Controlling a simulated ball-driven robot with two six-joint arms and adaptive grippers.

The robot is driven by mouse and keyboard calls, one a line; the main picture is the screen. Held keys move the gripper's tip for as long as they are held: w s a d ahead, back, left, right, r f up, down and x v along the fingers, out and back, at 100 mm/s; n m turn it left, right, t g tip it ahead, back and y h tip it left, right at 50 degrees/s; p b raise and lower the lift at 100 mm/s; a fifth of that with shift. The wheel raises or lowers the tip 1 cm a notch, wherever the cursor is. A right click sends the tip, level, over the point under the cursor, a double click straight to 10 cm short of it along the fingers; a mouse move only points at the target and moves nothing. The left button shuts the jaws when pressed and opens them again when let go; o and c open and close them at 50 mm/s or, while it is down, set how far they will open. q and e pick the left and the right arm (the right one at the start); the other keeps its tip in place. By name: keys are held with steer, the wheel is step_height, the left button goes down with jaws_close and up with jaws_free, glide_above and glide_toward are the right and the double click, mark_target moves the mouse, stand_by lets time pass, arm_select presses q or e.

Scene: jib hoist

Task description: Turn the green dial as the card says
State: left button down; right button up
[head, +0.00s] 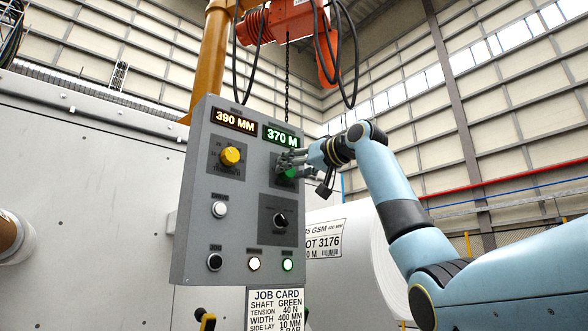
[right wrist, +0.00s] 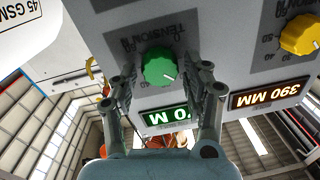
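The green dial (right wrist: 160,67) is on the grey panel (head: 190,255), with a white pointer mark on its face. In the head view the dial (head: 288,173) is partly hidden by my right gripper (head: 287,160). In the right wrist view, where the panel appears upside down, the two fingers of my right gripper (right wrist: 161,80) stand open on either side of the dial. I cannot tell whether they touch it. The job card (head: 275,310) below the panel reads shaft green, tension 40 N, width 400 mm, side lay 10 mm; its last line is cut off. My left gripper is out of view.
A yellow dial (head: 230,156) sits left of the green one, below an amber 390 MM display (head: 234,121). A green display (head: 281,137) reads 370 M. A black selector (head: 280,220) and several buttons lie below. A large white roll (head: 350,265) stands behind.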

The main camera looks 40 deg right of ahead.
steer(key=c, duration=0.8)
steer(key=shift+c, duration=0.2)
steer(key=shift+m, duration=0.4)
steer(key=m+p, duration=0.2)
steer(key=m, duration=0.4)
steer(key=m+p, duration=0.2)
steer(key=m, duration=0.5)
steer(key=shift+d+f+t+h, duration=0.1)
steer(key=shift+f+t+h, duration=0.1)
steer(key=shift+t+h, duration=0.1)
steer(key=m+p, duration=0.1)
steer(key=m, duration=0.3)
steer(key=shift+f, duration=0.1)
steer(key=shift+m+h, duration=0.4)
steer(key=shift+m, duration=0.1)
